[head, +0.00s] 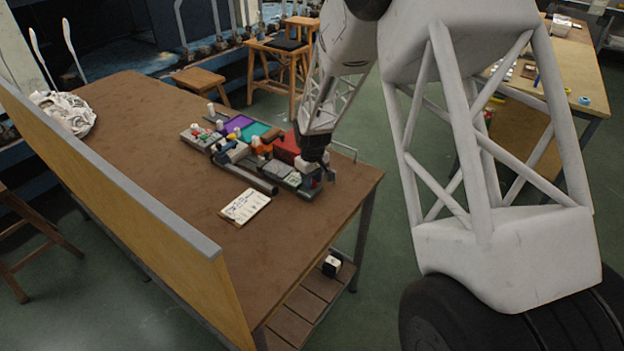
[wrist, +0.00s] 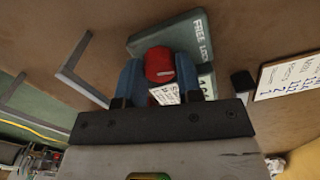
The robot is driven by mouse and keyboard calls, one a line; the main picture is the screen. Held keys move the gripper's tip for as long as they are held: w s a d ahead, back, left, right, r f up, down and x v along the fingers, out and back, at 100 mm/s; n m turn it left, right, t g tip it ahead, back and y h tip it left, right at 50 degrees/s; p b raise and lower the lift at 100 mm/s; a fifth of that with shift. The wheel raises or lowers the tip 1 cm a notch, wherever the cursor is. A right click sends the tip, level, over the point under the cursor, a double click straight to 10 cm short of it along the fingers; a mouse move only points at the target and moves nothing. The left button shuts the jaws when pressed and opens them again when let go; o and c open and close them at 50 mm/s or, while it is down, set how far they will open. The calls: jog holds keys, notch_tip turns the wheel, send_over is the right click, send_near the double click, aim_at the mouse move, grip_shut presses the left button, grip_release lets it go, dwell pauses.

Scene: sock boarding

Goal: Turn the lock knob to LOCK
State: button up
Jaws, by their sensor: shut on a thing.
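The lock knob (wrist: 160,62) is red and sits between the fingers of my gripper (wrist: 161,80) in the wrist view. The blue fingers are shut on it from both sides. Behind it is a grey-green plate (wrist: 150,43) with the words FREE and LOCK at its upper right. Which word the knob points to cannot be told. In the head view my gripper (head: 318,170) is down at the near right end of the board of devices (head: 312,192), and the knob is hidden there.
A paper card (head: 245,206) lies on the brown table (head: 180,190) beside the board. A metal bar handle (head: 343,150) stands near the table's right edge. A wooden panel (head: 130,200) lines the left side. A crumpled white cloth (head: 65,112) lies at the far left.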

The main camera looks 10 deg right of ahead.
jog(key=shift+m, duration=0.3)
jog(key=o, duration=0.7)
jog(key=shift+c, duration=0.2)
jog(key=shift+r, duration=3.95)
jog(key=shift+o, duration=1.4)
jog(key=shift+n, duration=2.3)
